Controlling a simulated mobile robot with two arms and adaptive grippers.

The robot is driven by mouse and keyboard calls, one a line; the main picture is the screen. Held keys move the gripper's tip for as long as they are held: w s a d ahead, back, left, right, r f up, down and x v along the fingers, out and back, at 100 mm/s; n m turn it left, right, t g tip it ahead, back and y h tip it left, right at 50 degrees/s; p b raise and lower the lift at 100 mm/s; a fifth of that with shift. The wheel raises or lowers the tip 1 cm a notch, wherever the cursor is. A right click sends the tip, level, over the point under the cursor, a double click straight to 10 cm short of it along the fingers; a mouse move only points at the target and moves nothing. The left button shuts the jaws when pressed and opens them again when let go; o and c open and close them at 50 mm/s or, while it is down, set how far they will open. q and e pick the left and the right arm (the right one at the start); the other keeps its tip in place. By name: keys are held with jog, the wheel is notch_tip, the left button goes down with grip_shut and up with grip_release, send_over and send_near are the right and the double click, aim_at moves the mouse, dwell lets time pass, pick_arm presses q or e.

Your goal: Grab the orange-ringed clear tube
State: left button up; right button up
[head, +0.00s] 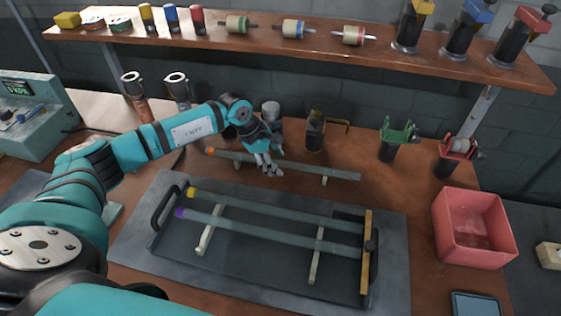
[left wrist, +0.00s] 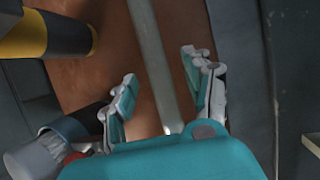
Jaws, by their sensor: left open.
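The orange-ringed clear tube (head: 322,172) lies behind the grey tray, raised on small supports, with its orange ring at the left end. My left gripper (head: 268,170) is open over the left-middle part of this tube. In the left wrist view the tube (left wrist: 152,50) runs between the two spread fingers of my left gripper (left wrist: 158,68), with gaps at both sides. The orange ring is not visible there. A yellow-ringed tube (head: 270,208) and a purple-ringed tube (head: 265,234) lie on supports in the tray. My right gripper is not in view.
The grey tray (head: 390,285) fills the bench front. Behind the tube stand a dark holder with a brass arm (head: 315,133), a green-topped clamp (head: 390,150) and a red-topped one (head: 447,162). A pink bin (head: 440,218) is at right. A loaded shelf (head: 330,62) overhangs the back.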

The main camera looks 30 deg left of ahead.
pick_arm(q)
jog(key=shift+c, duration=0.2)
grip_shut()
jog(key=shift+r, duration=0.1)
